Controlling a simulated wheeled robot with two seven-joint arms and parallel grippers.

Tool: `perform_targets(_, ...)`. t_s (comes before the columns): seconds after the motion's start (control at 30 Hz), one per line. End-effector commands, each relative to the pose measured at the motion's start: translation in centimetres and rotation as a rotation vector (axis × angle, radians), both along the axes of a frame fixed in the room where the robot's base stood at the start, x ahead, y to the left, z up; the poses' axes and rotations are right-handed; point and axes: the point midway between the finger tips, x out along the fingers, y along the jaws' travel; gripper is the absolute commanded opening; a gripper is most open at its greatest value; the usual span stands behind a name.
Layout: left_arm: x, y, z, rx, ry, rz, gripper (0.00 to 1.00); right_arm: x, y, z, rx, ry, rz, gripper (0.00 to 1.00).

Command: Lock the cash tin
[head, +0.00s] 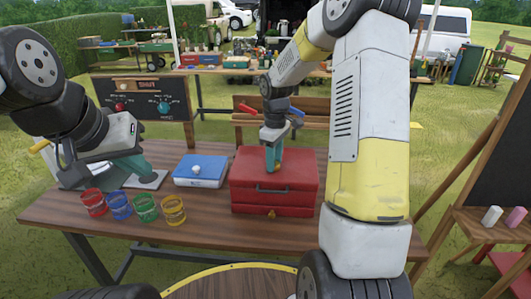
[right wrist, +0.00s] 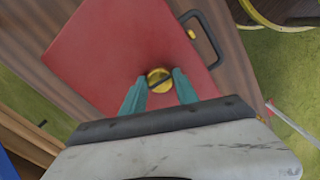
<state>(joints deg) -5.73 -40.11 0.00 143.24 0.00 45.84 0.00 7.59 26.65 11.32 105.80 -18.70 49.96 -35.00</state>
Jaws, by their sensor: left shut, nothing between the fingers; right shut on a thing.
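The red cash tin (head: 300,165) stands on the wooden table, its dark handle (head: 272,190) facing front. In the right wrist view its red lid (right wrist: 110,50) fills the middle, with a round brass-yellow knob (right wrist: 159,79) on it. My right gripper (head: 273,170) points down onto the lid. Its teal fingers (right wrist: 160,90) are closed on the knob, one on each side; a dark bar crosses the knob's face. A small brass piece (head: 271,213) shows below the handle. My left gripper (head: 140,172) is shut and empty, low over the table's left side.
Red, blue, green and yellow banded jars (head: 145,208) line the front left. A chalkboard sign (head: 145,97) is behind. My right arm covers the table's right side.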

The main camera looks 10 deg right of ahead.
Motion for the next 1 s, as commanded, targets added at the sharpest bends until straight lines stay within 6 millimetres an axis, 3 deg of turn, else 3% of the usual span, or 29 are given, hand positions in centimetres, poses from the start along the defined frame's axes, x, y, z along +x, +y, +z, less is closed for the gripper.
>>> perform_targets(0.6,0.00,0.00,0.00,0.000,0.000,0.000,0.00,0.06,0.00,0.06,-0.001,-0.002,0.044,0.00)
perform_targets(0.63,0.00,0.00,0.00,0.000,0.000,0.000,0.00,0.06,0.00,0.06,-0.001,-0.002,0.044,0.38)
perform_targets(0.73,0.00,0.00,0.00,0.000,0.000,0.000,0.00,0.05,0.00,0.05,-0.001,-0.002,0.043,0.57)
perform_targets(1.0,0.00,0.00,0.00,0.000,0.000,0.000,0.00,0.01,0.00,0.03,-0.001,-0.001,0.042,0.58)
